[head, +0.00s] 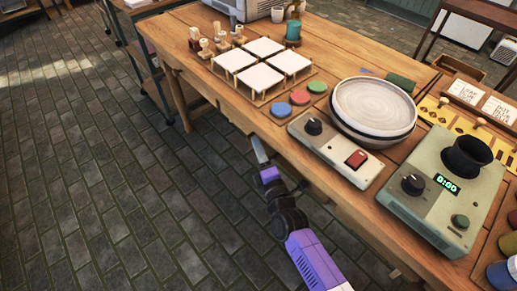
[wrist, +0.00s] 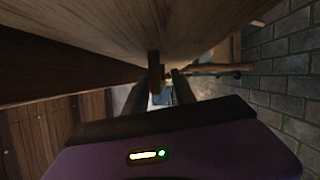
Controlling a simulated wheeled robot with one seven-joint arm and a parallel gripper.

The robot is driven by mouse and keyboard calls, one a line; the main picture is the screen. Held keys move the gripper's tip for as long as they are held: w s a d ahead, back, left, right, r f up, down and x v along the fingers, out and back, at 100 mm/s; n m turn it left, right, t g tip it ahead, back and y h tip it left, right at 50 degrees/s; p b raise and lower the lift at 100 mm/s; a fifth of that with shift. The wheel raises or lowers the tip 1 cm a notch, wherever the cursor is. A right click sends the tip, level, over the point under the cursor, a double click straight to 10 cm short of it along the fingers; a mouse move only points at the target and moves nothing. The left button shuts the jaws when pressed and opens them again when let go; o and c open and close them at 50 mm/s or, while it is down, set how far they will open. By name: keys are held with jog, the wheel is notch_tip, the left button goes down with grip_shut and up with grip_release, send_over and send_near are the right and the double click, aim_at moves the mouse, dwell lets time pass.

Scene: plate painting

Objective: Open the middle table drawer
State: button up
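The wooden table (head: 195,82) runs diagonally across the head view. My gripper (head: 259,150) is at its front edge, low beside the table side. In the wrist view, the two dark fingers of my gripper (wrist: 158,88) stand apart. A small wooden knob-like piece (wrist: 155,72) shows between them, at the edge of a wooden panel (wrist: 135,25). A gap shows beside the knob, and I cannot tell whether either finger touches it. The middle drawer's front is not clearly visible in the head view, and how far it is open cannot be told.
On the table are white tiles (head: 263,47), three coloured discs (head: 300,97), a round turntable (head: 373,104), a control box with a red switch (head: 340,150) and a device with a green display (head: 445,185). The brick floor (head: 110,190) left of the table is clear.

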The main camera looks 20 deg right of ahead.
grip_shut()
dwell(1.4)
